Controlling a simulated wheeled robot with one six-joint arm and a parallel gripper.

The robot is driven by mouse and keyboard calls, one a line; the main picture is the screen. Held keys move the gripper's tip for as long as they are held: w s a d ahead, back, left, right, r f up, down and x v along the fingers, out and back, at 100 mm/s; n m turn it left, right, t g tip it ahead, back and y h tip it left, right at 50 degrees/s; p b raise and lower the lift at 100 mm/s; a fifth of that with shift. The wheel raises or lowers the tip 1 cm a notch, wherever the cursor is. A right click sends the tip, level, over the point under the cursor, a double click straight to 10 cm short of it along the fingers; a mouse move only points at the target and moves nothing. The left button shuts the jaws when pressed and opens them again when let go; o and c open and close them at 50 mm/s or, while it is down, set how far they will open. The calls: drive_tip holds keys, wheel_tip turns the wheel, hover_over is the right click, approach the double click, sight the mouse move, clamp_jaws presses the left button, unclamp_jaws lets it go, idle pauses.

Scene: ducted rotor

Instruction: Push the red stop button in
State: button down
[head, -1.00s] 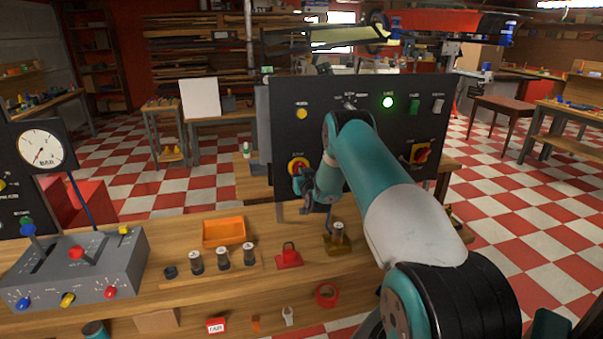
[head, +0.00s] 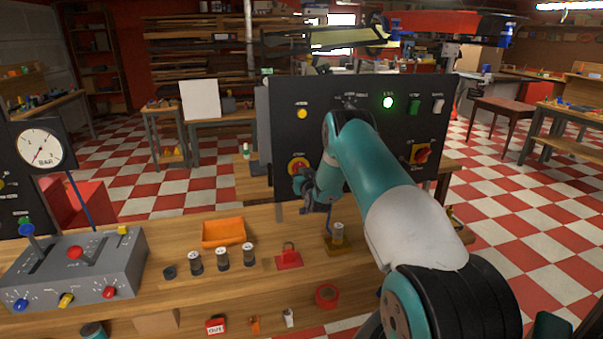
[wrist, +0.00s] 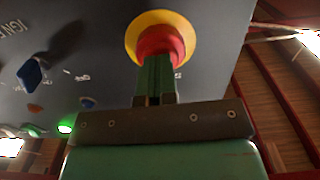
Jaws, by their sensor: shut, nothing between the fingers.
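The red stop button (wrist: 160,42) sits in a round yellow surround (wrist: 135,37) on a dark upright panel (head: 350,92). In the head view the button (head: 298,163) is at the panel's lower left, partly covered by my gripper. My gripper (wrist: 158,62) is shut and empty. In the wrist view its fingertips overlap the lower part of the button and point at it. They look touching or very close; I cannot tell which, nor how far in the button is. In the head view my gripper (head: 301,184) is just in front of the button.
The panel also has a lit green lamp (head: 388,102), a yellow lamp (head: 302,114) and a red rotary switch (head: 421,154). On the bench below are an orange tray (head: 223,232), a red padlock-like piece (head: 289,258) and a brass-based fitting (head: 338,243). A grey lever box (head: 75,265) stands at left.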

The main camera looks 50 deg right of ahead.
idle(0.3)
drive_tip(key=b+v, duration=0.4)
drive_tip(key=v, duration=0.3)
drive_tip(key=shift+b, duration=0.3)
drive_tip(key=shift+a, duration=0.1)
idle(0.8)
